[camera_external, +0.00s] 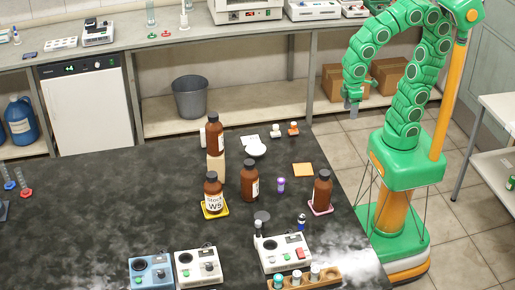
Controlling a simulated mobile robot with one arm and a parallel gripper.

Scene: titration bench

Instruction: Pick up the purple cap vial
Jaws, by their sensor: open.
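A small vial with a purple cap (281,185) stands upright on the black bench top, between a brown bottle and an orange square. My gripper (353,109) hangs at the end of my green arm, beyond the bench's far right edge. It is open and empty, up and to the right of the vial and well apart from it. The fingertips are small in this view.
Brown bottles stand near the vial: one to its left (249,183) and one on a pink coaster to its right (322,190). An orange square (303,170) lies behind it. A small dark vial (301,222) and a white instrument (283,253) stand in front.

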